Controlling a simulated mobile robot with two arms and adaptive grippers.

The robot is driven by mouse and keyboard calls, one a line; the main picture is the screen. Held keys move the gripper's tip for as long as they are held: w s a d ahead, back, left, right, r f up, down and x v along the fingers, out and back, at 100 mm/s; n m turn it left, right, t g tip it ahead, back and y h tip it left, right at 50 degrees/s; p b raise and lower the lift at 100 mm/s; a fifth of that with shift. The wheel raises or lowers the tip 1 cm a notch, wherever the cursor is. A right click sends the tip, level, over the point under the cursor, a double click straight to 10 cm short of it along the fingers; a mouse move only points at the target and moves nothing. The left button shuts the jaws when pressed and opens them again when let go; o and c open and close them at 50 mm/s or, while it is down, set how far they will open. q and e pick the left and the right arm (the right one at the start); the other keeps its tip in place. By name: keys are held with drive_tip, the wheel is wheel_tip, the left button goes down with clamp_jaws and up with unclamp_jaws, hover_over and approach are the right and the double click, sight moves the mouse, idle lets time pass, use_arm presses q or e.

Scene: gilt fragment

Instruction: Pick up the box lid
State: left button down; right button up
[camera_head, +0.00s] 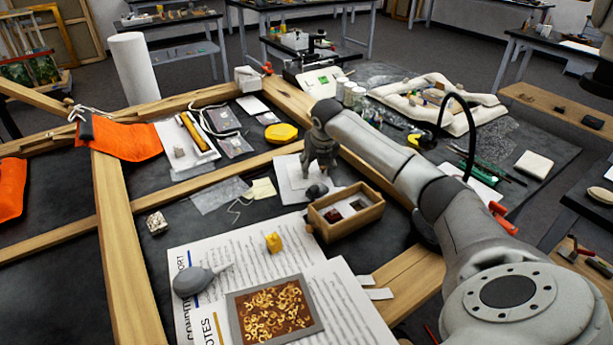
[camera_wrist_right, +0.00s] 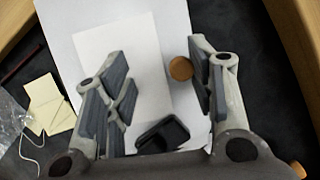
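My right gripper (camera_head: 320,169) points down over white sheets (camera_head: 291,190) beside the open wooden box. In the right wrist view it (camera_wrist_right: 163,88) is open, its two fingers apart with nothing clasped between them. A small round tan piece (camera_wrist_right: 181,68) shows close to the right finger, and a black hollow piece (camera_wrist_right: 163,135) lies below between the fingers. A dark piece (camera_head: 317,191) also shows just in front of the gripper in the head view. I cannot tell which piece is the box lid. The wooden box (camera_head: 358,228) is uncovered, with small dark and reddish contents. My left gripper is out of view.
Wooden beams (camera_head: 128,250) frame the dark work surface. A yellow piece (camera_head: 281,133) and small bags lie farther back.

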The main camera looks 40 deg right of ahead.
drive_tip(key=shift+s+a+f, duration=0.1)
drive_tip(key=shift+f, duration=0.25)
clamp_jaws()
drive_tip(key=shift+r, duration=0.1)
